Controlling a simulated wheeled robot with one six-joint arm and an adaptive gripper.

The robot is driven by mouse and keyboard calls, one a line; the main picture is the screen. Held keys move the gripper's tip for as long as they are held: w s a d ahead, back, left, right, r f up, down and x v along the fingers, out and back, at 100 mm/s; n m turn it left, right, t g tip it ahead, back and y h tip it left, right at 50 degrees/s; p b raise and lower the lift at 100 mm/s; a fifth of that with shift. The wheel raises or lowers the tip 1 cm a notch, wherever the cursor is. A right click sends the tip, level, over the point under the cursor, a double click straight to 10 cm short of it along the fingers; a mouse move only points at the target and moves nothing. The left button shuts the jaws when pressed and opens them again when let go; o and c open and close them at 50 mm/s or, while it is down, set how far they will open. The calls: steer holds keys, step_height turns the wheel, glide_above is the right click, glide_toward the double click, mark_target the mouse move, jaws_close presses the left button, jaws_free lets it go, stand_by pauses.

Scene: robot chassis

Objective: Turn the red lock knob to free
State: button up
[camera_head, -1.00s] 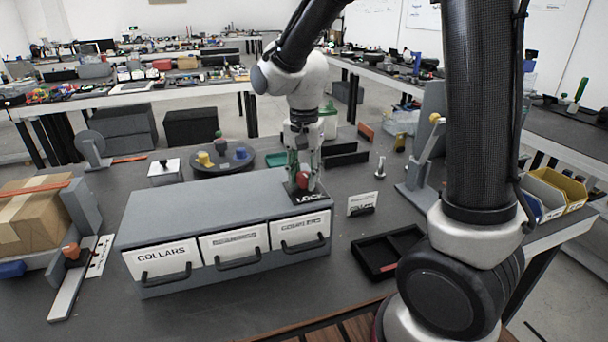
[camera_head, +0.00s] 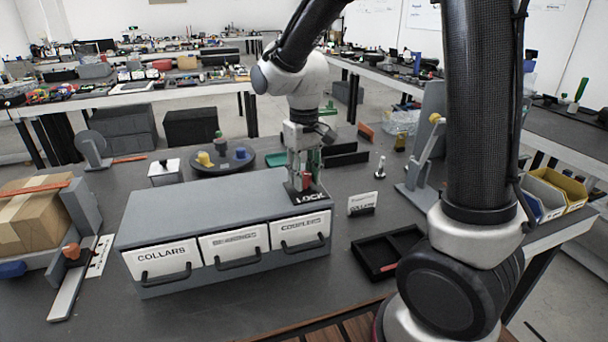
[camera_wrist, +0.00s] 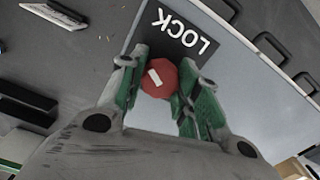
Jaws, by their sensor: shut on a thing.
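The red lock knob (camera_head: 306,180) stands on a black plate marked LOCK (camera_head: 309,197), on the right end of the grey drawer cabinet's top (camera_head: 215,198). In the wrist view the red knob (camera_wrist: 160,79) shows a white bar mark, tilted relative to the LOCK lettering (camera_wrist: 188,34). My gripper (camera_head: 303,182) points down over the knob. In the wrist view the green-padded fingers of my gripper (camera_wrist: 158,92) are on either side of the knob, shut on it. The fingers partly hide the knob in the head view.
The cabinet has three front drawers, one labelled COLLARS (camera_head: 163,262), all closed. A black tray (camera_head: 388,252) and a small label stand (camera_head: 362,204) are to the right. A round turntable with coloured pieces (camera_head: 221,163) is behind the cabinet.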

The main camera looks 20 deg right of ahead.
mark_target(304, 174)
steer(key=n, duration=0.6)
steer(key=shift+n, duration=0.3)
stand_by(0.4)
steer(key=o, duration=1)
steer(key=shift+o, duration=0.2)
step_height(304, 174, up, 12)
